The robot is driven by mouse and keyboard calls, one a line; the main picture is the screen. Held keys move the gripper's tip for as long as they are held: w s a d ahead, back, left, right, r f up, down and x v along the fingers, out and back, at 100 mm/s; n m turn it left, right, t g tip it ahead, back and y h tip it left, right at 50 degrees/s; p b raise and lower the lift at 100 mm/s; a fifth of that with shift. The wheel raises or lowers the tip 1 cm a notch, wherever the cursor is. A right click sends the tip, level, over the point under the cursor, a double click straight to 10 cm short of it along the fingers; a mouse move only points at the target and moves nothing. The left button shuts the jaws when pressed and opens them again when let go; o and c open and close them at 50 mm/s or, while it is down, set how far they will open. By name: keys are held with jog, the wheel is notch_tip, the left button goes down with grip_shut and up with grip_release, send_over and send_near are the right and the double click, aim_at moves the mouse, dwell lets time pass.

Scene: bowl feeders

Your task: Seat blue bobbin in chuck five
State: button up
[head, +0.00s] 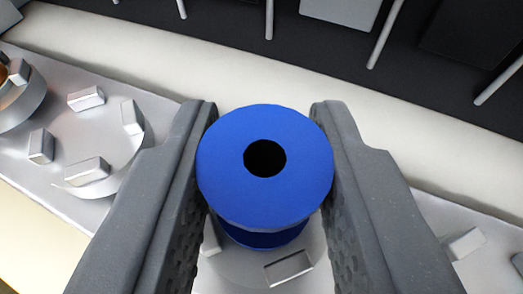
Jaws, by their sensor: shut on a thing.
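The blue bobbin (265,200) is in the middle of the head view, its flat round top with a dark centre hole facing me. My gripper (265,165) has one grey finger on each side of it and is shut on it. Below the bobbin, a chuck (290,268) on the metal bar is partly hidden, with a few of its jaw blocks showing. I cannot tell whether the bobbin touches this chuck. No number shows on any chuck, so I cannot tell which is chuck five.
An empty chuck (95,140) with several jaw blocks lies to the left. Another chuck (20,95) at the far left edge holds something orange. More jaw blocks (465,243) show at the lower right. Thin metal rods (385,35) stand along the dark area behind.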

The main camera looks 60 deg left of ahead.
aim_at(275, 231)
jog(key=o, duration=0.7)
jog(key=shift+c, duration=0.2)
jog(key=shift+p+v, duration=1)
jog(key=shift+v, duration=2.25)
jog(key=shift+p+v, duration=0.65)
jog(key=shift+v, duration=1.55)
jog(key=shift+w, duration=0.15)
